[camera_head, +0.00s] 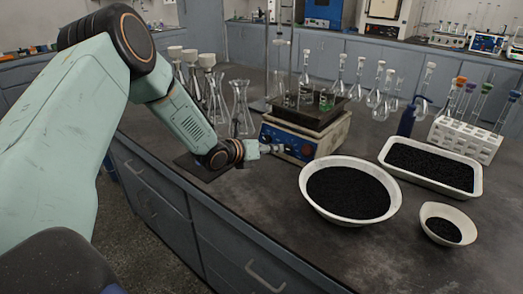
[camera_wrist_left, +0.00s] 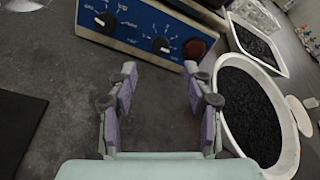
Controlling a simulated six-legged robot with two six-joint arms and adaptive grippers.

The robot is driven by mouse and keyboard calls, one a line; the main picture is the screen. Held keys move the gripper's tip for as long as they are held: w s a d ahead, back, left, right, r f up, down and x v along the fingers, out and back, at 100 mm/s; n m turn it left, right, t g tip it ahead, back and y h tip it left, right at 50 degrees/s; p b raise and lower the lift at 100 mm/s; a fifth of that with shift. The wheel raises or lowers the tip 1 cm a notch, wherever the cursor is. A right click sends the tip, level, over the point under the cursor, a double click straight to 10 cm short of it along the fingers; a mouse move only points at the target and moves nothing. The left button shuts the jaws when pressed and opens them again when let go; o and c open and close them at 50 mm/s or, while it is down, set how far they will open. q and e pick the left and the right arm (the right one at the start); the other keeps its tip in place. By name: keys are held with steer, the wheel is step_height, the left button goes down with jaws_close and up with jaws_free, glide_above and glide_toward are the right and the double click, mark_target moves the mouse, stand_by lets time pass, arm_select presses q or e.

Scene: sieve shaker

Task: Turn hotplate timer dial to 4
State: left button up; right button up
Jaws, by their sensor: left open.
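The hotplate (camera_head: 327,139) stands on the dark bench with a blue front panel. In the left wrist view, the panel (camera_wrist_left: 130,20) carries two black dials with white markings: one at the upper left (camera_wrist_left: 105,19) and one nearer the middle (camera_wrist_left: 160,45). I cannot read which is the timer dial or its exact setting. A dark red round knob or button (camera_wrist_left: 194,48) sits right of them. My left gripper (camera_wrist_left: 159,74) is open and empty, its fingertips just short of the panel, roughly in line with the middle dial. In the head view, the gripper (camera_head: 272,148) partly covers the panel's front.
A tray with glassware (camera_head: 318,117) rests on the hotplate. A white bowl of black grains (camera_head: 309,192) stands close to its right. A white tray (camera_head: 473,194), small bowl (camera_head: 427,210) and tube rack (camera_head: 466,139) lie farther right. Flasks (camera_head: 240,110) stand behind my arm.

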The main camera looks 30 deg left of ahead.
arm_select(q)
steer(key=v, duration=0.3)
steer(key=shift+s, duration=0.1)
steer(key=shift+s, duration=0.15)
stand_by(0.5)
